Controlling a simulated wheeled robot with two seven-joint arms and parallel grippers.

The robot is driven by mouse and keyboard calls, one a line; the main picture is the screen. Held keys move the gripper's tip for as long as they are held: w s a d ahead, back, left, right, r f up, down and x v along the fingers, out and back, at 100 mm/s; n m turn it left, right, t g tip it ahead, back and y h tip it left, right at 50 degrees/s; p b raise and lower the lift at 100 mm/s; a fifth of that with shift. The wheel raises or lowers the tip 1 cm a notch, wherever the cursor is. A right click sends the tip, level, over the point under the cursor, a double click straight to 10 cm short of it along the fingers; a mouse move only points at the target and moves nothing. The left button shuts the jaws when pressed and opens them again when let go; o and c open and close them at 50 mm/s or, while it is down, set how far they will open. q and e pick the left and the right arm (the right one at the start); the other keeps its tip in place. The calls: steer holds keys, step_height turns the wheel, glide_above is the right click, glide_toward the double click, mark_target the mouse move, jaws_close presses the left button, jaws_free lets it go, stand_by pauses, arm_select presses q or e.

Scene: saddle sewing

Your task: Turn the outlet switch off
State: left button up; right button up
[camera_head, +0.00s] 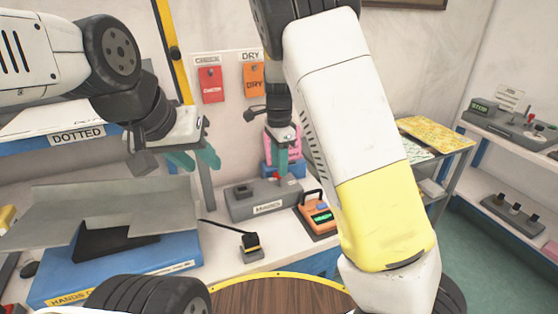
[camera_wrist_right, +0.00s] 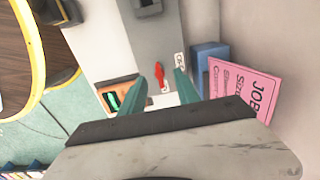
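The outlet is a long grey box (camera_head: 247,203) with a white label on its front, standing on the white bench. In the right wrist view, its grey top (camera_wrist_right: 157,45) carries a small red switch lever (camera_wrist_right: 160,76) with small white labels beside it. My right gripper (camera_head: 282,150) is open and empty above the box's back end. In the wrist view, its teal fingertips (camera_wrist_right: 168,84) appear on either side of the red lever; I cannot tell whether they touch it. My left gripper (camera_head: 195,160) is open and empty, above the bench at the left.
An orange device (camera_head: 316,215) with a green display stands right of the outlet. A black plug (camera_head: 251,243) on a cable lies in front. A pink card (camera_wrist_right: 243,93) on a blue holder (camera_wrist_right: 209,60) stands behind. A blue box (camera_head: 170,277) and grey metal sheets fill the left.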

mark_target(279, 179)
steer(key=shift+f, duration=1.05)
steer(key=shift+c, duration=0.5)
jaws_close()
